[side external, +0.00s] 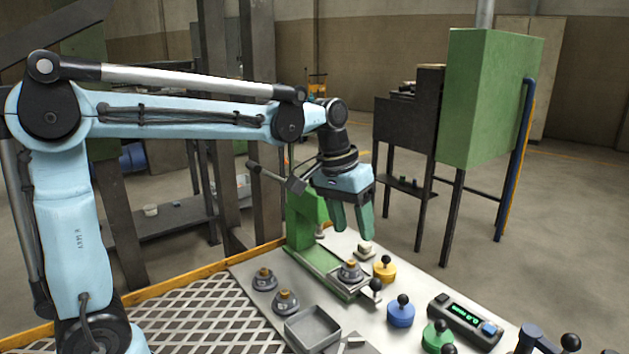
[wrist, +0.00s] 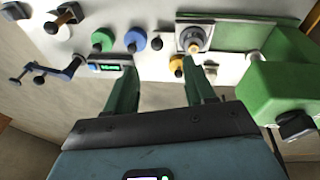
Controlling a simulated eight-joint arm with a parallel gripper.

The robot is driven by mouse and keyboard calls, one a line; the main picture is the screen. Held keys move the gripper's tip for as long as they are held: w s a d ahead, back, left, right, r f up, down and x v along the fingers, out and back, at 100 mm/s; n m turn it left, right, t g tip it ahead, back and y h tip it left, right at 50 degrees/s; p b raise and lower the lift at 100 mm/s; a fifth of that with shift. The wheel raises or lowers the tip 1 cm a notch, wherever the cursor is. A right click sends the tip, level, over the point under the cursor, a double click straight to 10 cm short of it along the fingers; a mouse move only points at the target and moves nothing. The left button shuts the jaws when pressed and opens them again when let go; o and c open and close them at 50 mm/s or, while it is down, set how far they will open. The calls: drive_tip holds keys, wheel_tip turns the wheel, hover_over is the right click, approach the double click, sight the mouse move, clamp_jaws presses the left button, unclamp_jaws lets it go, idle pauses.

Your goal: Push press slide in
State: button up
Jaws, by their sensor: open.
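The green press (side external: 308,215) stands at the back of the grey bench. A green rail runs from its foot toward the front, and the press slide (side external: 338,284) sits at the rail's front end, away from the press. A grey and brass piece (side external: 350,271) stands upright on the slide. A black knob (side external: 376,285) sits at the slide's front end. My gripper (side external: 353,231) is open and empty, pointing down above the slide area and touching nothing. In the wrist view my gripper (wrist: 162,72) shows both fingers apart, with the slide (wrist: 180,38) beyond and the press (wrist: 282,92) at right.
Yellow (side external: 384,270), blue (side external: 401,314) and green (side external: 437,338) knobbed pieces stand right of the slide. A display box (side external: 465,320) lies farther right. Two similar grey pieces (side external: 264,279) and a shallow tray (side external: 312,328) are left of it. The press lever (side external: 272,175) sticks out near my wrist.

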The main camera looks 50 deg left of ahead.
drive_tip(key=g, duration=0.2)
approach(375, 279)
drive_tip(key=shift+h, duration=0.4)
drive_tip(key=f, duration=0.6)
drive_tip(key=d+f, duration=0.1)
drive_tip(key=f, duration=0.2)
drive_tip(key=shift+w+f, duration=0.15)
clamp_jaws()
